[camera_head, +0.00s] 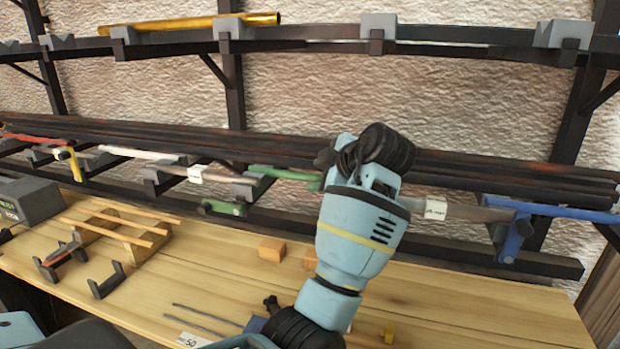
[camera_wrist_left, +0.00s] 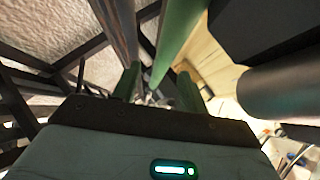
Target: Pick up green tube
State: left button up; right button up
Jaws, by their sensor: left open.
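The green tube (camera_head: 285,172) lies in the row of holders on the lower rack in the head view. Its right end is hidden behind my left arm. In the left wrist view the green tube (camera_wrist_left: 178,40) runs from the top edge down toward the gap between the fingers. My left gripper (camera_wrist_left: 156,84) is open, with a finger on each side of that gap. I cannot tell whether either finger touches the tube. In the head view my left wrist and forearm cover the gripper's fingertips. My right gripper is not in view.
Dark bars run along the wall above the tube. A white tube (camera_head: 138,153), a red tube (camera_head: 35,137) and a blue tube (camera_head: 565,211) share the lower rack. A yellow tube (camera_head: 200,22) lies on the upper rack. The wooden bench (camera_head: 450,300) has free room.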

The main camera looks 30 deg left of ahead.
pick_arm(q)
jog(key=shift+w+a+f, duration=0.1)
jog(key=shift+a+f, duration=0.15)
jog(key=shift+a, duration=0.05)
grip_shut()
jog(key=shift+a+r, duration=0.1)
jog(key=shift+r, duration=0.15)
dwell(0.3)
